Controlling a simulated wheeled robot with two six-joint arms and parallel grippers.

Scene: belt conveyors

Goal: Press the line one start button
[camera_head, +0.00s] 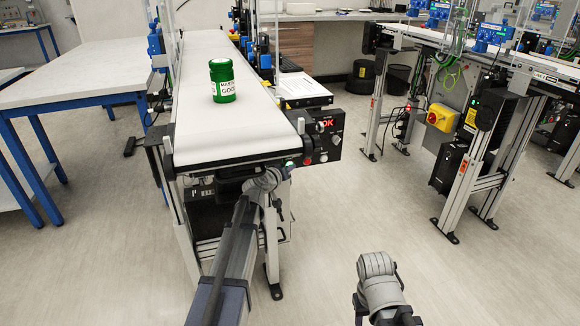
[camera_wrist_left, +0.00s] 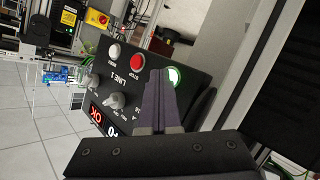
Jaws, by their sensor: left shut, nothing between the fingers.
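A black control box (camera_head: 322,135) is fixed to the near right corner of the white belt conveyor (camera_head: 205,128). In the left wrist view, its panel (camera_wrist_left: 133,90) carries a label beginning "LINE", with a number that is hard to read. A lit green button (camera_wrist_left: 174,76) is at one end of the panel, beside a red stop button (camera_wrist_left: 137,62). My left gripper (camera_head: 289,165) is shut and empty. In the left wrist view, its fingertips (camera_wrist_left: 163,76) overlap part of the green button; I cannot tell whether they touch it.
A green jar (camera_head: 222,80) stands upright on the belt. A white table (camera_head: 85,72) is at the left. Another conveyor line with a yellow and red switch (camera_head: 441,117) stands at the right. The floor between the lines is clear.

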